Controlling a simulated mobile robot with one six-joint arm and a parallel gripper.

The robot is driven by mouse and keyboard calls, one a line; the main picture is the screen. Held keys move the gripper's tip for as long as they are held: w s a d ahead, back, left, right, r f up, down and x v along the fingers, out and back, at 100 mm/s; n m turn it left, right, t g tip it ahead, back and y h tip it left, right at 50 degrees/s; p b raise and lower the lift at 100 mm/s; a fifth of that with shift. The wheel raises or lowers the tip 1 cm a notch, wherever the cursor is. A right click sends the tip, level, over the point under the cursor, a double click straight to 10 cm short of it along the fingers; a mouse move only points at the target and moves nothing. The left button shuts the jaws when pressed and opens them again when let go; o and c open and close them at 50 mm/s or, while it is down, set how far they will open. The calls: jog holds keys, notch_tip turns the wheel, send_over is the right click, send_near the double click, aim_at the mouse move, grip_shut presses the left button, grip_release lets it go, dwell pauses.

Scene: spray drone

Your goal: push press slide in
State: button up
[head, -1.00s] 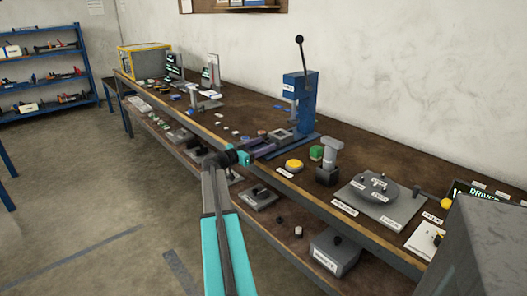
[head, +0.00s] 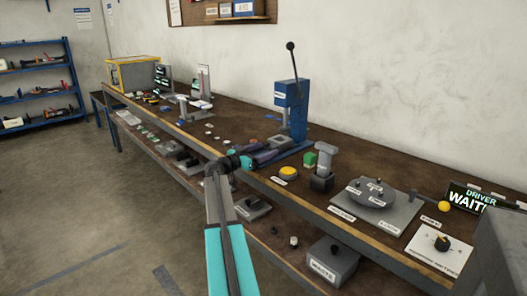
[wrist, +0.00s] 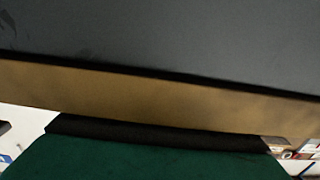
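The blue press (head: 290,105) stands on the bench with its black-knobbed lever (head: 293,60) raised. Its low grey and purple slide (head: 268,155) lies at the press's front foot, towards the bench edge. My gripper (head: 246,161) is at the bench's front edge, close to the outer end of the slide. I cannot tell if they touch. The fingers are too small and dark in the head view to show open or shut. The wrist view is filled by close dark grey, brown and green surfaces, and I cannot tell which parts they are.
Small parts lie to the left.

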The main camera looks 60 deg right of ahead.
jog(key=shift+w+a+f, duration=0.1)
jog(key=shift+w, duration=0.05)
jog(key=shift+a, duration=0.1)
jog(key=shift+w+a, duration=0.3)
jog(key=shift+a, duration=0.3)
jog(key=v, duration=1.2)
jog(key=shift+a+b, duration=0.15)
jog(key=shift+b, duration=0.25)
